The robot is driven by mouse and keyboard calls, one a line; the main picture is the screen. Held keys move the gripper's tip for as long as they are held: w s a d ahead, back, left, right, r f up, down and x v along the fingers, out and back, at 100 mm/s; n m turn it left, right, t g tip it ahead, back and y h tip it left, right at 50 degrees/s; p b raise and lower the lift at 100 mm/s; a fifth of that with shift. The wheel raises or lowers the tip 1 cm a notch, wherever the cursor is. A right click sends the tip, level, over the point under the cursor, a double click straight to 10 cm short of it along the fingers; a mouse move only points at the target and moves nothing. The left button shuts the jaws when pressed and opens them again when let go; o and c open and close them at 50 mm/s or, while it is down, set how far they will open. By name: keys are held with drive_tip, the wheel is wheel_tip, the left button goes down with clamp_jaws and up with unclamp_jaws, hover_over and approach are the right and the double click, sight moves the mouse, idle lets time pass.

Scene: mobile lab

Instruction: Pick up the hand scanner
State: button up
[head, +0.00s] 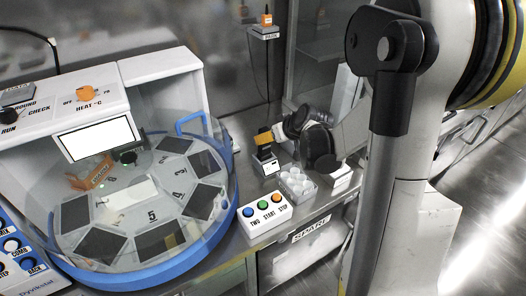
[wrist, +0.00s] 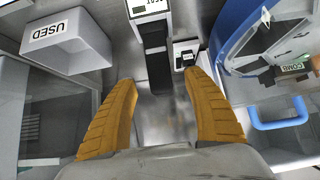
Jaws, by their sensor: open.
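My gripper (head: 268,139) is over the back of the bench. An orange-and-dark device (head: 266,18) on a small labelled wall bracket (head: 265,35) may be the hand scanner, but I cannot tell surely. It is well above my gripper. A dark upright object with a white label (head: 270,168) stands on the bench just below the fingers.
A round carousel with a blue rim (head: 190,265) and blue handle (head: 189,122) fills the left. A three-button box (head: 264,218) and a tray of white cups (head: 298,186) stand in front. A bin marked USED (wrist: 65,45) is left in the wrist view.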

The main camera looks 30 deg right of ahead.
sight(264, 147)
drive_tip(key=b+x, duration=0.2)
drive_tip(key=x, duration=0.3)
drive_tip(key=shift+d+f+b, duration=0.1)
drive_tip(key=shift+f+b, duration=0.15)
drive_tip(key=shift+b, duration=0.1)
drive_tip(key=shift+r, duration=0.15)
drive_tip(key=shift+s, duration=0.1)
clamp_jaws()
